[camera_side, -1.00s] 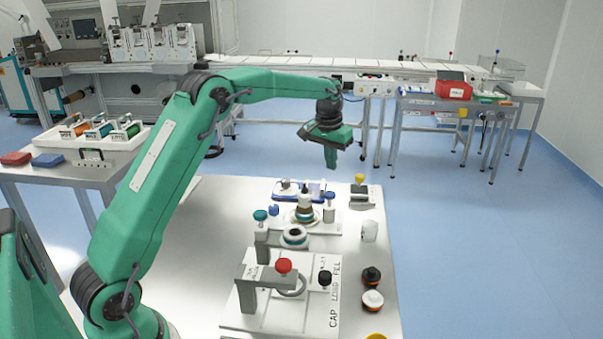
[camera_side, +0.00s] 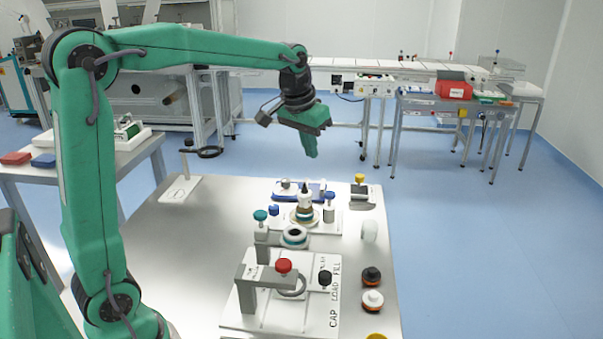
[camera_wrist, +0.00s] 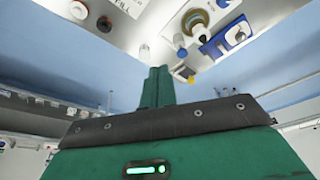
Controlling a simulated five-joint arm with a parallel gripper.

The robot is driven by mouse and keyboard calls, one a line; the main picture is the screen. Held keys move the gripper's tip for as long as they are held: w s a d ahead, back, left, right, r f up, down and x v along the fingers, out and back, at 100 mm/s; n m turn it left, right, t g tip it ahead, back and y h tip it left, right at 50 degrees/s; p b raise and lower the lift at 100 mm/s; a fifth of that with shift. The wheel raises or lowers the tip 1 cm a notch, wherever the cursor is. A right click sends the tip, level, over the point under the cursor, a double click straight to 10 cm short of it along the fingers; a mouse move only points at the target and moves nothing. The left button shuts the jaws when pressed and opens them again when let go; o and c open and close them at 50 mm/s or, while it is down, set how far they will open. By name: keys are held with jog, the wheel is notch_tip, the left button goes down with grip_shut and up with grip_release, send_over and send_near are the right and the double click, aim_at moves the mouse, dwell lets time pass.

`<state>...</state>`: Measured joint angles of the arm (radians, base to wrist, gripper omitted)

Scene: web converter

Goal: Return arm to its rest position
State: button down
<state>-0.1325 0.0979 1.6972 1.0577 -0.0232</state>
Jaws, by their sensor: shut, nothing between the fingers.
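My gripper (camera_side: 311,150) is green and hangs fingers down in the air above the far edge of the steel table (camera_side: 150,225). Its fingers are together and hold nothing. In the wrist view the closed fingers (camera_wrist: 157,86) point toward the table, which appears at the top of the picture. My arm stands with its lower link near upright and its upper link stretched nearly level toward the right.
A ring stand (camera_side: 186,172) is at the back left. Space around the gripper is clear.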

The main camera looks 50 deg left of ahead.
jog(key=s+d+f+m+t, duration=0.1)
jog(key=s+d+f, duration=0.1)
jog(key=s, duration=0.9)
jog(key=s+d+f+t, duration=0.1)
jog(key=s+d, duration=0.3)
jog(key=s, duration=0.8)
jog(key=shift+f+m, duration=0.35)
jog(key=shift+m, duration=0.05)
jog(key=shift+w, duration=0.1)
